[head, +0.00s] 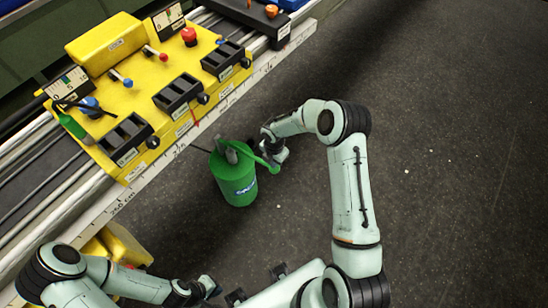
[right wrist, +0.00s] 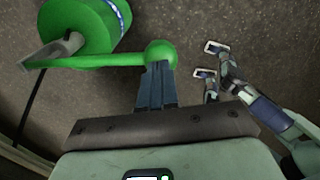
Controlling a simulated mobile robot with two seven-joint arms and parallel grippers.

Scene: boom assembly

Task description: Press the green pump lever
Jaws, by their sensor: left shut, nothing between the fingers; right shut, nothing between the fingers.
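The green pump (head: 236,182) is a cylindrical can standing on the dark floor beside the yellow bench. Its green lever (head: 262,162) runs out to the right from the top and ends in a round knob. In the right wrist view the lever (right wrist: 95,60) crosses the upper left and its knob (right wrist: 159,54) is right at my fingertips. My right gripper (right wrist: 157,68) is shut with nothing between its fingers, its tips at the knob; whether they touch it, I cannot tell. My left gripper (head: 214,287) is shut and empty, low in the head view, away from the pump.
The yellow bench (head: 140,90) on a rail holds small levers, a red button (head: 189,36) and black trays (head: 177,93). A black box (head: 262,16) stands at its far end. A yellow object (head: 118,243) lies below the rail. The floor to the right is open.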

